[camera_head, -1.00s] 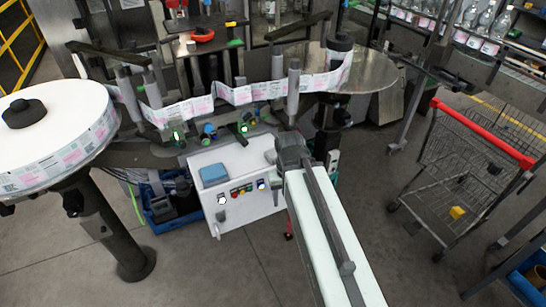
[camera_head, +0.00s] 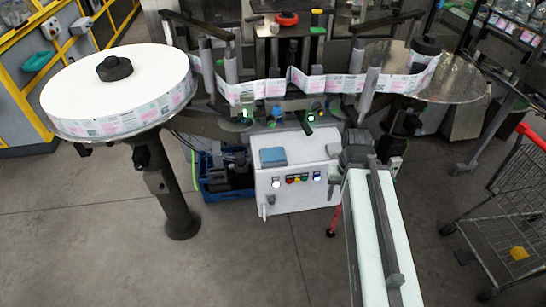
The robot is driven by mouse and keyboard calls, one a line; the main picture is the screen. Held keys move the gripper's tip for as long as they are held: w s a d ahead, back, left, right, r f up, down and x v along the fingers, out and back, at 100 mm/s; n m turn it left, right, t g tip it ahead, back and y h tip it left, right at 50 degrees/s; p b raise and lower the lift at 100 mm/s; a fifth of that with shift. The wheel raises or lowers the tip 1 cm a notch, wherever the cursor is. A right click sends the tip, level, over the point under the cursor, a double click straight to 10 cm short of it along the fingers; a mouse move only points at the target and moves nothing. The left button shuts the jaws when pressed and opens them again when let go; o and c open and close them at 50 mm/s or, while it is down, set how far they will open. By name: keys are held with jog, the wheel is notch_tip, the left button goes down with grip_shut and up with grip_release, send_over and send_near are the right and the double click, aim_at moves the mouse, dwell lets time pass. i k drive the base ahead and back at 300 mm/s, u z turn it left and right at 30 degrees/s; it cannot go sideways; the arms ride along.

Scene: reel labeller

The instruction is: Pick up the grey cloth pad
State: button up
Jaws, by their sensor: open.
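I cannot make out a grey cloth pad in the head view. A flat blue rectangular piece (camera_head: 272,157) lies on the white control box (camera_head: 298,182) at the middle of the picture; I cannot tell if it is cloth. My gripper is not in view.
A large white label reel (camera_head: 85,88) stands on a dark post at the left, its label web running right past rollers. A pale conveyor-like strip (camera_head: 372,235) runs from the box's right toward the bottom. A red-handled cart (camera_head: 515,215) stands at right. Floor (camera_head: 120,260) is clear at lower left.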

aim_at(333, 149)
jog(key=u, duration=3.5)
jog(key=k, duration=0.85)
jog(key=z, duration=1.35)
jog(key=i, duration=1)
jog(key=u, duration=0.05)
